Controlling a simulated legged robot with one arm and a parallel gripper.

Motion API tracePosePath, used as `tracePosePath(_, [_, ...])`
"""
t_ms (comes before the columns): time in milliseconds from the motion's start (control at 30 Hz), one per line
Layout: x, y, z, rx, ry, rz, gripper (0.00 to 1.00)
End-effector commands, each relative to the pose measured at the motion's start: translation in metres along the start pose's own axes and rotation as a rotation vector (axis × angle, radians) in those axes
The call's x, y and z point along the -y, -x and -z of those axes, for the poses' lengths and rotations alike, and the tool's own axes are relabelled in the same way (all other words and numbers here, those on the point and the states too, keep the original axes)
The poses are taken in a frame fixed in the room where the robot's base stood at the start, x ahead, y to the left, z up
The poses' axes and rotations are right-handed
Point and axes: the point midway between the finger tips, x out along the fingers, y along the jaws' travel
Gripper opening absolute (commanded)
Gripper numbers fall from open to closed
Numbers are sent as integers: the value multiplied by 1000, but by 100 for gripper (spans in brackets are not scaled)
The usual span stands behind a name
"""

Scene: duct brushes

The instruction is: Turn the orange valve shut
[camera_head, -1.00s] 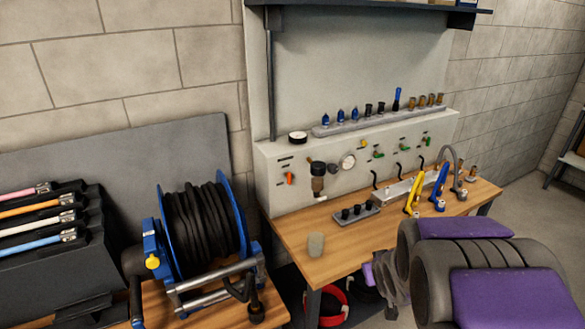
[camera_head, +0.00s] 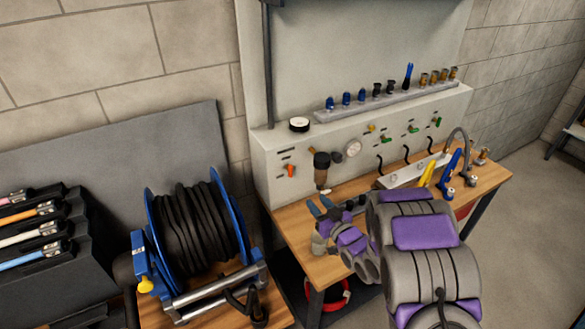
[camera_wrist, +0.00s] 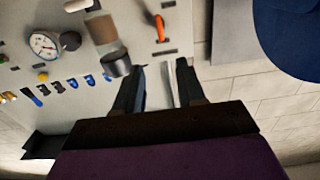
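The orange valve (camera_head: 290,171) has a small lever handle on the left part of the pale panel's front face. The handle looks roughly upright in the head view. In the wrist view the orange valve (camera_wrist: 160,28) lies ahead of the fingers. My gripper (camera_head: 318,208) is below and right of the valve, above the bench's left part. In the wrist view my gripper (camera_wrist: 161,67) has its two dark fingers apart with nothing held between them. The fingers appear clear of the valve.
A dark-capped filter (camera_head: 321,170) sticks out just right of the valve, beside a round gauge (camera_head: 353,147). Green-handled valves (camera_head: 386,140) are farther right. A hose reel (camera_head: 195,235) stands at left.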

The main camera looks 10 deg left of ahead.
Motion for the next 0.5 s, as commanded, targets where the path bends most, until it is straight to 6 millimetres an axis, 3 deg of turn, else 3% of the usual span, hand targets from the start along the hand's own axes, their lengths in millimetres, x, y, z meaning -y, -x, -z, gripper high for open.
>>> tracePosePath(500, [2, -82, -2, 2, 2, 2, 39])
